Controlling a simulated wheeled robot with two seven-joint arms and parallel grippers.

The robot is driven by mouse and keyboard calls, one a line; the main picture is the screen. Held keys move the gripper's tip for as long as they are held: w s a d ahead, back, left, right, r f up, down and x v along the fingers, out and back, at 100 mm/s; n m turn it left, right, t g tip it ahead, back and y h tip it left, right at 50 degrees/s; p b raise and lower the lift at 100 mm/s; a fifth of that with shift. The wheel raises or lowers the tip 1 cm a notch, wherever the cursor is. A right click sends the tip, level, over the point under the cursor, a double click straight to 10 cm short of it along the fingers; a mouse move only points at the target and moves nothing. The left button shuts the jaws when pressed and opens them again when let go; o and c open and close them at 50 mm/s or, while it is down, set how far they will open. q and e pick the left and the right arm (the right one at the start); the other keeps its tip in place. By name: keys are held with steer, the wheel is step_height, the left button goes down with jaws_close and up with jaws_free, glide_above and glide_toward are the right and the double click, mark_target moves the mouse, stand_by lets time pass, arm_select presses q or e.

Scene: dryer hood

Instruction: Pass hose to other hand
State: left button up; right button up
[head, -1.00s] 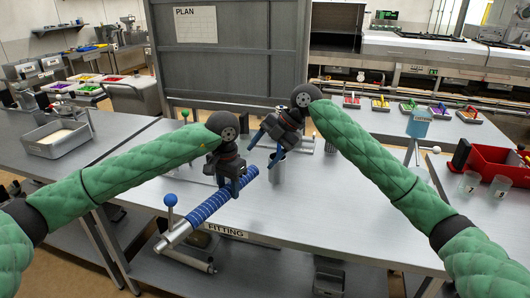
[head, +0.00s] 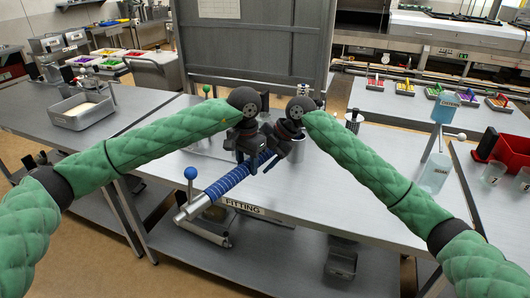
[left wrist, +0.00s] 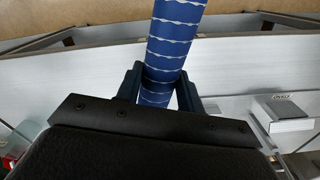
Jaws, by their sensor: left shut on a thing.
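The blue hose (head: 226,182) has pale bands and a bare grey metal end at lower left. My left gripper (head: 246,162) is shut on it near its upper right part and holds it slanted above the table's front edge. In the left wrist view the hose (left wrist: 173,45) runs up between the two fingers of my left gripper (left wrist: 160,88). My right gripper (head: 272,150) is close beside the left one, at the hose's upper right end. Its fingers are dark and partly hidden there, so I cannot tell whether they touch or grip the hose.
The grey table (head: 345,205) carries a FITTING label (head: 244,207) on its front edge. A blue ball-topped post (head: 190,174) stands left of the hose. A clear bottle (head: 434,172) and a red bin (head: 512,155) are at right. A grey tub (head: 82,112) is at left.

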steer(key=c, duration=1.3)
arm_select(q)
steer(key=o, duration=1.3)
arm_select(e)
steer(key=shift+c, duration=0.2)
arm_select(q)
steer(key=shift+o, duration=0.2)
